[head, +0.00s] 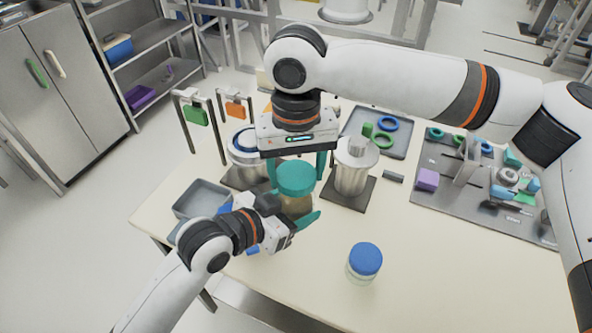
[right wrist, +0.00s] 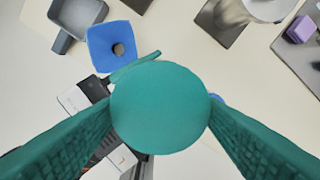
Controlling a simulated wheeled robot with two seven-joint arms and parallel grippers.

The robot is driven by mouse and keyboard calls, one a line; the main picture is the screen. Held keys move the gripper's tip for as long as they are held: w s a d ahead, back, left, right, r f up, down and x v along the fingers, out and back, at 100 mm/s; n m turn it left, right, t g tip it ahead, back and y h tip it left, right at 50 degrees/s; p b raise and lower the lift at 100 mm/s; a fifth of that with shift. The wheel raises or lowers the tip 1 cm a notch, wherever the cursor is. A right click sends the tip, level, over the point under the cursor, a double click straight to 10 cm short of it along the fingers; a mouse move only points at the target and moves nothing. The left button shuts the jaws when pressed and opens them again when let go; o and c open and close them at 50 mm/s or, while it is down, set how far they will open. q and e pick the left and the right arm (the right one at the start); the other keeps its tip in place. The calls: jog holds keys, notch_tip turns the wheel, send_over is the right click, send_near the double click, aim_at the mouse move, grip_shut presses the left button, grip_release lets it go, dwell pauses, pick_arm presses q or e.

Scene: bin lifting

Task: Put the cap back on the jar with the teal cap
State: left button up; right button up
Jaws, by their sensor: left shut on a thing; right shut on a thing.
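The teal cap (head: 296,175) is between the fingers of my right gripper (head: 297,170), which comes from above and is shut on it. In the right wrist view the round cap (right wrist: 160,108) fills the space between both teal fingers. The jar (head: 295,206) is directly under the cap, its upper part hidden by it. My left gripper (head: 290,214) is shut on the jar from the left front, low on its body. The cap looks level and lined up over the jar. I cannot tell whether it is seated on the rim.
A jar with a blue cap (head: 365,260) stands front right. Metal canisters stand behind on dark plates (head: 348,194). A grey bin (head: 202,199) and a blue block with a hole (right wrist: 112,47) are at left. A tray with rings (head: 398,146) lies behind.

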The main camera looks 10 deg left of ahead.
jog(key=shift+f, duration=0.85)
jog(key=shift+f, duration=0.65)
jog(key=o, duration=0.9)
jog(key=shift+o, duration=0.6)
jog(key=shift+a, duration=0.15)
jog(key=shift+s, duration=0.15)
notch_tip(320, 180, up, 12)
jog(key=shift+w+d, duration=0.2)
jog(key=shift+w, duration=0.05)
